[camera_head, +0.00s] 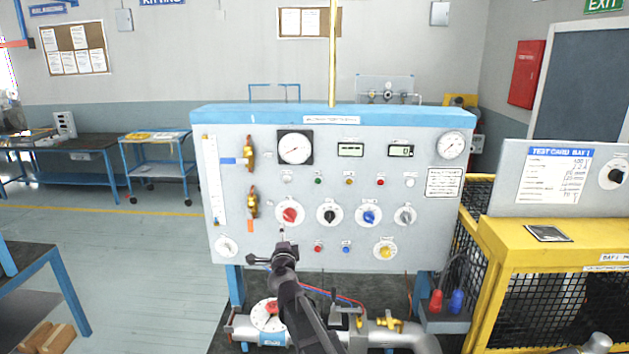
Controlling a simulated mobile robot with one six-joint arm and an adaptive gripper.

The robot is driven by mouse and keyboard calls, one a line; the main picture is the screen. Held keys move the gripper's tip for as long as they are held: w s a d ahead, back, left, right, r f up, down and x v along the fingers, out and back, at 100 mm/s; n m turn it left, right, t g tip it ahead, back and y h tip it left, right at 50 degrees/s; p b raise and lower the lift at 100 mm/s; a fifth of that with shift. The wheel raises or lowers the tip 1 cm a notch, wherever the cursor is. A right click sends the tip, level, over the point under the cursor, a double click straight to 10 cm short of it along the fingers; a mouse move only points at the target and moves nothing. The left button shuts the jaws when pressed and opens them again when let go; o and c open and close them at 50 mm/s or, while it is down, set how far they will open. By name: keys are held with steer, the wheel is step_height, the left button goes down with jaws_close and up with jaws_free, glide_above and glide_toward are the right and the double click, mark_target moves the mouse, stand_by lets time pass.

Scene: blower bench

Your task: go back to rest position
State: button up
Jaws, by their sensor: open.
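My gripper (268,251) is in the lower middle of the head view, at the end of my dark arm, which reaches up from the bottom edge. Its jaws are open and nothing shows between them. It appears in front of the lower left part of the grey control panel (265,220), below the red knob (290,215). I cannot tell how far its tips are from the panel face.
Pipework with a red-handled dial (268,314) and a yellow valve (389,322) lies below the panel. A yellow mesh-sided bench (480,322) stands on the right. A blue-legged table (62,290) is at lower left. Floor (150,260) between is clear.

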steer(key=s+d+f+n+g+y+b, duration=0.2)
steer(key=s+d+f+n+g+y, duration=0.1)
steer(key=s+d+f+n+g, duration=0.4)
steer(key=s+d+f+n+g+y+b, duration=0.25)
steer(key=s+f+n, duration=0.25)
steer(key=f+n, duration=0.35)
steer(key=s+d+f+g+h+b, duration=0.1)
steer(key=s+d+f+g+h, duration=0.2)
steer(key=s+d, duration=0.5)
steer(key=s+d+f+g+h, duration=0.4)
steer(key=s+d+f+g, duration=0.2)
steer(key=d, duration=0.4)
steer(key=s+f, duration=0.1)
steer(key=s, duration=0.1)
steer(key=shift+s+d+f+b, duration=0.15)
steer(key=shift+s+b, duration=0.2)
steer(key=shift+b, duration=0.05)
